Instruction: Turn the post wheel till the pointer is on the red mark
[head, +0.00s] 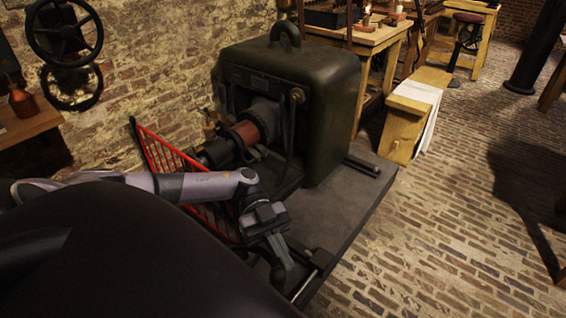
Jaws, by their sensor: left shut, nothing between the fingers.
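A dark spoked handwheel (68,63) is at the upper left, in front of the brick wall. I cannot tell whether it is the post wheel. I cannot make out a pointer or a red mark. My left gripper (282,280) is shut and empty, pointing down over the dark base slab beside the big machine. It is far to the right of the handwheel and not touching it. My right gripper is not in view.
A dark green machine (325,105) stands on a grey slab (345,215). A red slatted guard (160,150) is behind my left arm. A wooden bench (410,118) and tables stand behind. The brick floor (440,240) at right is mostly clear.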

